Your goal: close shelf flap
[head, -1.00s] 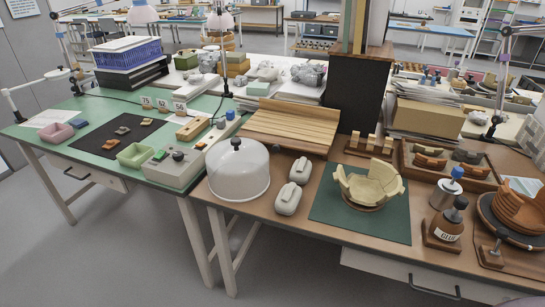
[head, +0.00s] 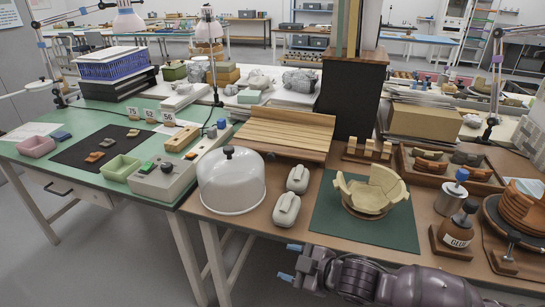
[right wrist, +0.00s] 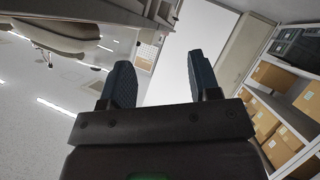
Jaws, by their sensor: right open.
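My right gripper (head: 290,262) is in the head view at the bottom middle, in front of the brown bench's front edge. Its blue fingers are apart and empty. They also show open in the right wrist view (right wrist: 162,80), with nothing between them. In that view a shelf unit (right wrist: 283,135) with cardboard boxes stands at the right, beyond the fingers, and a plain pale panel (right wrist: 190,45) is behind them. I cannot tell whether either has the shelf flap. No flap is clearly identifiable in the head view. My left gripper is not in view.
A brown bench carries a clear dome (head: 231,182), a green mat (head: 330,225) with a partly assembled bowl (head: 370,193), and a glue bottle (head: 457,228). A green table (head: 80,180) adjoins at left. Grey floor (head: 110,265) in front is clear.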

